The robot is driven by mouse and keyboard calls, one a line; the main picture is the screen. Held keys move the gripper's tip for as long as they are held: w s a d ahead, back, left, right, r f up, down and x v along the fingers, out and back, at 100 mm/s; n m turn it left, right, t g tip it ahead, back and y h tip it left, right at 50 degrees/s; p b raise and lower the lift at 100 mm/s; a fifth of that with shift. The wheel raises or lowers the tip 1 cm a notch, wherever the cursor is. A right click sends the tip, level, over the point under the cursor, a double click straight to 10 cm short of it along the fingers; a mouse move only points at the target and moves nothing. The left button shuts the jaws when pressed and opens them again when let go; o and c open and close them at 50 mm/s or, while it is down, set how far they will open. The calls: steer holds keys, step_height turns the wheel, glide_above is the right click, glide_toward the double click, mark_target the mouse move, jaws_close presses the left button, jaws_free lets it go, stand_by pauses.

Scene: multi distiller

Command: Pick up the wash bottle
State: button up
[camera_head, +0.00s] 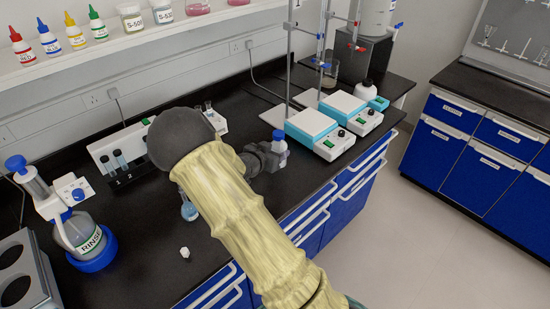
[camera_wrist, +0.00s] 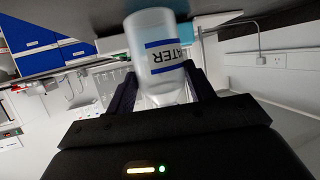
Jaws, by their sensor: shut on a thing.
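The wash bottle (camera_head: 282,156) is a small pale bottle with a blue cap, near the front edge of the black bench in the head view. In the wrist view the wash bottle (camera_wrist: 155,45) is translucent, with blue bands and an upside-down label reading "WATER". My gripper (camera_head: 270,158) is at the bottle's side, and its dark fingers are shut on it. The wrist view shows my gripper (camera_wrist: 163,85) with one finger on each side of the bottle. I cannot tell whether its base touches the bench. My arm hides part of the bench.
Two hotplate stirrers (camera_head: 318,131) with stands are just right of the bottle. A rinse dispenser (camera_head: 85,238) and a grey rack (camera_head: 42,285) stand at left. Dropper bottles (camera_head: 48,40) line the shelf.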

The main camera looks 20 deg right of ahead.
mark_target(277, 134)
step_height(277, 134, up, 7)
steer(key=shift+f, duration=0.2)
stand_by(0.6)
